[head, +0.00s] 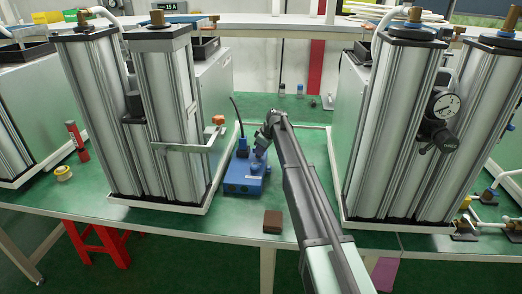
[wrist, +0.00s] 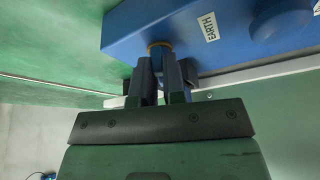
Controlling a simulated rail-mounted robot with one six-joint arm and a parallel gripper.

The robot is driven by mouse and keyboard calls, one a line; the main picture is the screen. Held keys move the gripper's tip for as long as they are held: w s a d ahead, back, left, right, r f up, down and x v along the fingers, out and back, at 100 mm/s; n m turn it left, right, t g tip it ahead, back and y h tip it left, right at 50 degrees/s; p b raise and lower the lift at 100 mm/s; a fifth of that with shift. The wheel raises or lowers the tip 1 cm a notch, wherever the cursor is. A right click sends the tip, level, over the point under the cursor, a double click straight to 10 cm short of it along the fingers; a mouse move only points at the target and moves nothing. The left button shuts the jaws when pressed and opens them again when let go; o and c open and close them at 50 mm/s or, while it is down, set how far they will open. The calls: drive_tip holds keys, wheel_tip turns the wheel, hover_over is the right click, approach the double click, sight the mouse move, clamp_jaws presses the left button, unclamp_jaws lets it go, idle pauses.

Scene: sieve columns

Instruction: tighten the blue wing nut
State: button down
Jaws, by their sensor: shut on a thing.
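The blue box (head: 243,184) sits on the green bench between the two pairs of silver columns. In the wrist view the blue box (wrist: 210,22) carries a white EARTH label (wrist: 211,30) and a round blue knob (wrist: 283,18). A brass-coloured ring (wrist: 159,44) shows at its edge. My gripper (wrist: 162,78) is at this ring, shut on the blue wing nut (wrist: 168,66), which is mostly hidden by the fingers. In the head view my gripper (head: 268,129) is at the box's upper right, too small there to show its grip.
Silver columns stand left (head: 168,110) and right (head: 391,110). A brown block (head: 272,222) lies near the bench's front edge. Open green bench lies behind the box.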

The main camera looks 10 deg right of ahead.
drive_tip(key=shift+s, duration=0.1)
drive_tip(key=m, duration=0.3)
drive_tip(key=shift+s+a+t+h, duration=0.1)
drive_tip(key=shift+a+t+h, duration=0.1)
drive_tip(key=shift+t+h, duration=0.2)
drive_tip(key=m, duration=0.2)
drive_tip(key=m+h, duration=0.1)
drive_tip(key=m, duration=0.1)
drive_tip(key=shift+s+a+t, duration=0.1)
drive_tip(key=shift+a+t, duration=0.1)
drive_tip(key=shift+t, duration=0.1)
drive_tip(key=m+h, duration=0.1)
drive_tip(key=m, duration=0.1)
drive_tip(key=m+h, duration=0.1)
drive_tip(key=m, duration=0.3)
drive_tip(key=shift+a+m+h, duration=0.35)
drive_tip(key=shift+m+h, duration=0.05)
drive_tip(key=c, duration=1.2)
unclamp_jaws()
drive_tip(key=shift+r, duration=0.1)
